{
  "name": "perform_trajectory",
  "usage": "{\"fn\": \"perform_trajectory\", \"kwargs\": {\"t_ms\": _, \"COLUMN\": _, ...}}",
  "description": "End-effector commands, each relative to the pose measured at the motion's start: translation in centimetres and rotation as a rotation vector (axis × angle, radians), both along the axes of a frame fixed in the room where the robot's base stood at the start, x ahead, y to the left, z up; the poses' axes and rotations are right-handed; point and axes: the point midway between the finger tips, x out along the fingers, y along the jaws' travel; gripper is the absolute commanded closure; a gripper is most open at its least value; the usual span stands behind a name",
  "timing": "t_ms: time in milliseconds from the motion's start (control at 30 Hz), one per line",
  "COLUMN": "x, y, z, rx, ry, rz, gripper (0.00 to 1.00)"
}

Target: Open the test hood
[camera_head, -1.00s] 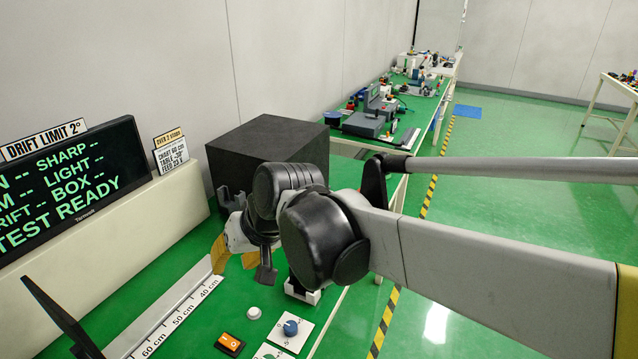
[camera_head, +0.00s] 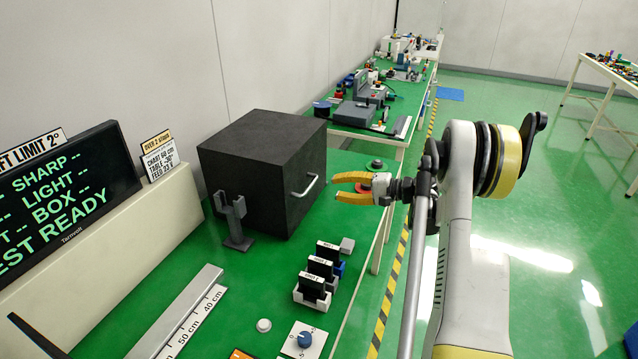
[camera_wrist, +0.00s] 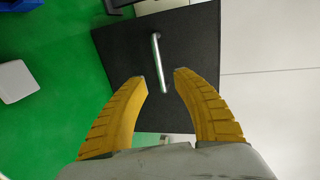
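The test hood looks to be the black box (camera_head: 255,165) on the green bench. Its silver bar handle (camera_head: 306,186) is on the face turned to the right. In the wrist view the handle (camera_wrist: 157,60) lies ahead of my fingertips, near the line between them, on the dark face (camera_wrist: 200,45). My gripper (camera_head: 338,188) has two yellow curved fingers. It is open and empty, just to the right of the handle and apart from it. In the wrist view my gripper (camera_wrist: 160,80) shows a clear gap between its fingers.
A grey forked stand (camera_head: 236,222) stands before the box. Several black modules (camera_head: 318,275) sit in white holders near the bench edge. A red button (camera_head: 363,188) is partly behind my fingers. A display (camera_head: 62,195) reads "TEST READY".

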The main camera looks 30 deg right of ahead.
Motion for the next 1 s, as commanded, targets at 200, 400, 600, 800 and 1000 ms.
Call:
{"fn": "perform_trajectory", "kwargs": {"t_ms": 200, "x": 1.1, "y": 0.5, "z": -0.9, "rx": 0.015, "ry": -0.011, "rz": -0.001, "gripper": 0.66}}
{"fn": "perform_trajectory", "kwargs": {"t_ms": 400, "x": 4.2, "y": 2.9, "z": -1.8, "rx": 0.013, "ry": -0.011, "rz": 0.001, "gripper": 0.66}}
{"fn": "perform_trajectory", "kwargs": {"t_ms": 600, "x": 6.9, "y": 5.0, "z": -2.5, "rx": 0.013, "ry": -0.01, "rz": -0.001, "gripper": 0.66}}
{"fn": "perform_trajectory", "kwargs": {"t_ms": 800, "x": 8.1, "y": 5.9, "z": -2.6, "rx": 0.013, "ry": -0.01, "rz": -0.003, "gripper": 0.66}}
{"fn": "perform_trajectory", "kwargs": {"t_ms": 1000, "x": 8.3, "y": 6.0, "z": -2.6, "rx": 0.013, "ry": -0.01, "rz": -0.003, "gripper": 0.66}}
